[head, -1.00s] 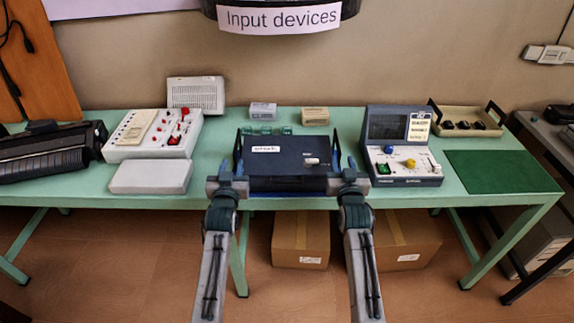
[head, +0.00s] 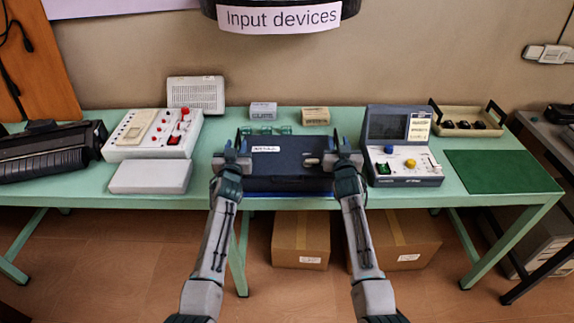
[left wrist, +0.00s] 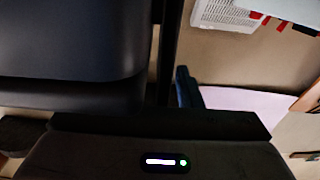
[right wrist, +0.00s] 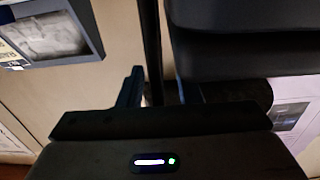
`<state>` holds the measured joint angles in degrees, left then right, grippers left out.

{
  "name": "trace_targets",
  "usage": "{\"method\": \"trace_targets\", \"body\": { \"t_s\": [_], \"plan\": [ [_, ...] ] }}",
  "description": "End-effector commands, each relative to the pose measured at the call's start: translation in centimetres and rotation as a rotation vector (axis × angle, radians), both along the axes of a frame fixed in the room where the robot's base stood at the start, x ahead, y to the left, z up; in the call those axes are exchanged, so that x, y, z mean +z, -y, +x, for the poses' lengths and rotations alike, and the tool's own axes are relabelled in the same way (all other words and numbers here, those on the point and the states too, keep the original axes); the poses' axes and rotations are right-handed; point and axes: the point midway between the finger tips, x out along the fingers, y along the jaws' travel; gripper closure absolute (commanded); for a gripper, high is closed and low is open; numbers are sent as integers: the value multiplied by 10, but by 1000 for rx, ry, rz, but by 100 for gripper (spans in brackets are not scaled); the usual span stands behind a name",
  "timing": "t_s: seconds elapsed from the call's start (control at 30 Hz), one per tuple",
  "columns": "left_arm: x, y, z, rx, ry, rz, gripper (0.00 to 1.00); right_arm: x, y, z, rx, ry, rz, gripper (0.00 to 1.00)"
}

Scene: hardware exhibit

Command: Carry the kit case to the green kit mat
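The kit case (head: 290,182), a dark blue box with a white label on top, sits on the table's middle near the front edge. The green kit mat (head: 490,172) lies flat and bare at the table's right end. My left gripper (head: 232,153) is at the case's left side and my right gripper (head: 347,153) at its right side. In each wrist view a dark upright bar stands beside the case, the left one (left wrist: 165,50) and the right one (right wrist: 151,45). Each bar shows a gap to the outer finger, so both grippers look open around them. The inner fingers are mostly hidden.
A console with a small screen (head: 400,150) stands between the case and the green mat. A handled tray (head: 450,115) is behind the mat. A white control box (head: 150,135) and a grey box (head: 150,177) stand left. Small boxes (head: 263,111) stand behind the case.

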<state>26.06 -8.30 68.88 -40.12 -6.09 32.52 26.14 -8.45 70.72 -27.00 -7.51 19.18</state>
Motion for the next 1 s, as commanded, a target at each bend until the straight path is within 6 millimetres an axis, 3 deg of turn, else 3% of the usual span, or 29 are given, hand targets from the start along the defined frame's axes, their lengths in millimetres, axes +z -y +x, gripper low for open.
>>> {"method": "trace_targets", "body": {
  "t_s": [0.07,0.23,1.0],
  "plan": [
    [0,0,0,0,0,0,68,0,0,0,0,0,0,68],
    [0,0,0,0,0,0,100,0,0,0,0,0,0,100],
    [0,0,0,0,0,1,100,0,0,0,0,0,0,100]
  ]
}}
